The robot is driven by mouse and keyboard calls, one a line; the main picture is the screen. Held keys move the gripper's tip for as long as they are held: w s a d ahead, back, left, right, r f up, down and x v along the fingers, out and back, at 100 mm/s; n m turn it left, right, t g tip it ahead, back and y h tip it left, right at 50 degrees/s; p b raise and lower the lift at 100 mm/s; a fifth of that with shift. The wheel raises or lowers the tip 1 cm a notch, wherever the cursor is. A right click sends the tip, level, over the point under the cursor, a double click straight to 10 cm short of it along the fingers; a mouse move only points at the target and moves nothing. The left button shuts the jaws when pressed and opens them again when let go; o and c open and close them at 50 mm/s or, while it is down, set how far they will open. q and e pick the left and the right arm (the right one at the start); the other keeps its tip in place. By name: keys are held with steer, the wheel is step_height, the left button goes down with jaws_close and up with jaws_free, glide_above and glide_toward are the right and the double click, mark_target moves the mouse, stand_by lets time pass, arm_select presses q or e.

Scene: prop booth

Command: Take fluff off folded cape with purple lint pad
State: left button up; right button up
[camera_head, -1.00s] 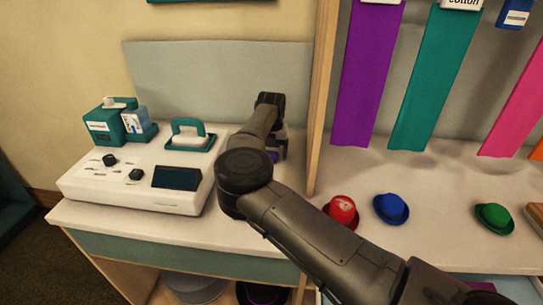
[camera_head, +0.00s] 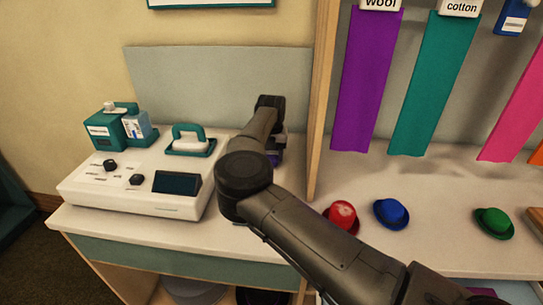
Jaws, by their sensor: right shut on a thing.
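My right arm reaches in from the lower right, and its forearm and wrist cover much of the right part of the white counter. My right gripper (camera_head: 275,148) is at the back right of that counter, close to the wooden post. It is shut on a purple thing, seen only as a small patch (camera_head: 273,159) by the fingers; it looks like the purple lint pad, mostly hidden. I cannot make out a folded cape or any fluff; the arm may hide them. My left gripper is not in view.
A white console (camera_head: 135,186) with knobs and a dark screen fills the counter's left. Right of the wooden post (camera_head: 322,100), red (camera_head: 342,214), blue (camera_head: 391,211) and green (camera_head: 494,222) hats lie below hanging cloth strips.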

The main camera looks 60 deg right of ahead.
mark_target(271, 152)
step_height(271, 152, up, 18)
steer(key=p, duration=0.6)
steer(key=shift+f+p, duration=0.25)
steer(key=shift+p, duration=0.1)
steer(key=o, duration=0.3)
steer(key=shift+c, duration=1)
